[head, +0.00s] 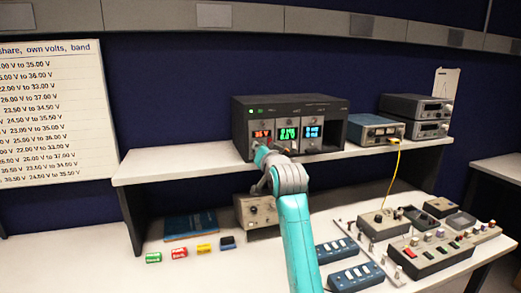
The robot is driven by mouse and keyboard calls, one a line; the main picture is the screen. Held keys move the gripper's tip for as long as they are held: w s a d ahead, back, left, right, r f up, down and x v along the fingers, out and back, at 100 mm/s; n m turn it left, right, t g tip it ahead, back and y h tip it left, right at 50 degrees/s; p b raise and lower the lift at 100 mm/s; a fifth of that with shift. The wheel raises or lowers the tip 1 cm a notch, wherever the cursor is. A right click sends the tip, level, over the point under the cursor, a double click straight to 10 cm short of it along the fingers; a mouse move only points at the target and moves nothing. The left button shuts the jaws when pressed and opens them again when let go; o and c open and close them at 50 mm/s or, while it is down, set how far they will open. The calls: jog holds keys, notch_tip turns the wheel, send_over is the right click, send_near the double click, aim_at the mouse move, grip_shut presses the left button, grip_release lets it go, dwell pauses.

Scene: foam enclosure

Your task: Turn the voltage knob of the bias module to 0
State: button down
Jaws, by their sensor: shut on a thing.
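A dark instrument box (243,117) stands on the raised shelf, with three light-faced modules side by side. The left module (259,125) has an orange-red display, the middle module (287,123) a green one, and the right module (312,122) a blue-white one. Their labels and digits are too small to read surely. My gripper (262,155) is at the lower front of the left module, shut on a knob there. The gripper hides that knob, so its pointer and setting cannot be seen.
A teal instrument (376,131) with a yellow cable (395,170) and stacked grey units (415,117) stand right of the box. A grey unit (257,211) is below the shelf. Control boxes (430,252) crowd the bench's right. A voltage chart (50,115) hangs left.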

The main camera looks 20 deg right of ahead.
jog(key=shift+f+n, duration=0.15)
jog(key=shift+n, duration=5.1)
jog(key=shift+f+n, duration=0.1)
jog(key=shift+n, duration=5.15)
jog(key=c, duration=1.4)
grip_release()
jog(key=shift+r, duration=0.1)
jog(key=shift+s, duration=0.15)
